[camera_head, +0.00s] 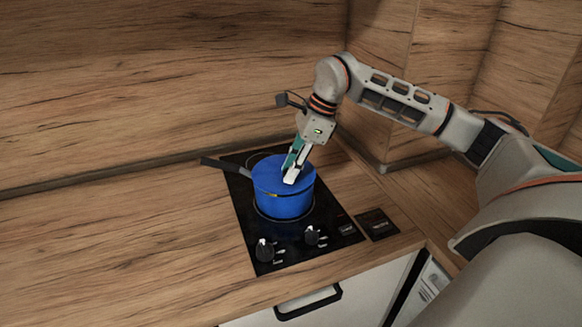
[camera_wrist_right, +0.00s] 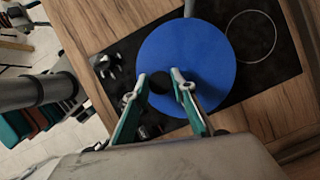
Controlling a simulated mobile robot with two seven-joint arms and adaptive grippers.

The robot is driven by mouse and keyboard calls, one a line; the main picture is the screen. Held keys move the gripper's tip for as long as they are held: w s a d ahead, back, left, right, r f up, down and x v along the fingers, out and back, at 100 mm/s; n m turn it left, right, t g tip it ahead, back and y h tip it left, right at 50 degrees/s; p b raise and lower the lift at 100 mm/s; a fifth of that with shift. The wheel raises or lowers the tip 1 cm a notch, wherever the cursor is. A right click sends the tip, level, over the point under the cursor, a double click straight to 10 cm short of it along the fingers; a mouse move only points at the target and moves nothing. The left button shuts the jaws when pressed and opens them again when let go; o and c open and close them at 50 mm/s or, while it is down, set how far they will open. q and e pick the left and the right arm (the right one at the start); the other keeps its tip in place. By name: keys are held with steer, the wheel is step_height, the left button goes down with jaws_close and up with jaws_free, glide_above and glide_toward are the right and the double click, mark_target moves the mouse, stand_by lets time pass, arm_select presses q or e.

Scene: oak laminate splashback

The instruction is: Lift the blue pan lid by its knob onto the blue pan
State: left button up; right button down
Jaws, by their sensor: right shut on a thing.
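The blue pan (camera_head: 284,204) stands on the black hob, its dark handle pointing to the back left. The blue pan lid (camera_head: 268,174) lies over the pan's top; in the right wrist view the lid (camera_wrist_right: 196,50) is a flat blue disc that hides the pan's body. My right gripper (camera_head: 291,178) reaches down to the middle of the lid. In the right wrist view its two fingers (camera_wrist_right: 160,84) close on the dark knob (camera_wrist_right: 158,82). Any small gap between lid and pan rim cannot be told. My left gripper is not in view.
The black hob (camera_head: 253,240) has two knobs (camera_head: 265,250) at its front and a free ring (camera_wrist_right: 251,36) behind the pan. The wooden worktop (camera_head: 130,240) to the left is clear. A wooden splashback (camera_head: 150,80) rises behind, and a wooden side panel stands at right.

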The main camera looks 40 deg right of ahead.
steer(key=shift+p, duration=0.6)
stand_by(0.9)
steer(key=shift+f, duration=0.55)
stand_by(1.1)
steer(key=c, duration=1.6)
jaws_free()
steer(key=shift+r, duration=4)
